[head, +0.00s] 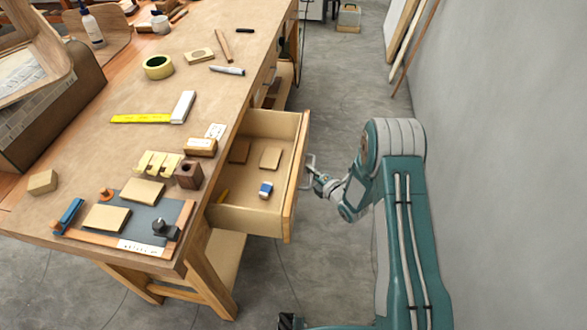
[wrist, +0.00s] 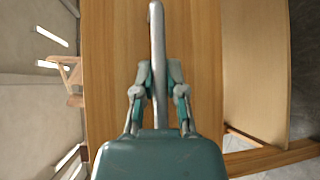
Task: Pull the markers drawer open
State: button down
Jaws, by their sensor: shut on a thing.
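The wooden drawer (head: 272,217) stands pulled out from the right side of the workbench in the head view. Inside lie flat wooden blocks (head: 270,158) and a small blue and white item (head: 265,189). My gripper (head: 311,180) is at the drawer's front, shut on the metal bar handle (wrist: 157,40). In the wrist view the fingers close around the handle in front of the wooden drawer front (wrist: 205,60). A label on the drawer cannot be seen.
A grey wall (head: 500,160) rises at right. Concrete floor lies between.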

jog(key=shift+s+d+f, duration=0.15)
jog(key=shift+d, duration=0.55)
jog(key=shift+s+d+f, duration=0.1)
jog(key=shift+d+f, duration=0.05)
jog(key=shift+d, duration=0.5)
jog(key=c, duration=0.8)
grip_release()
jog(key=shift+o, duration=0.6)
jog(key=shift+w+r, duration=0.1)
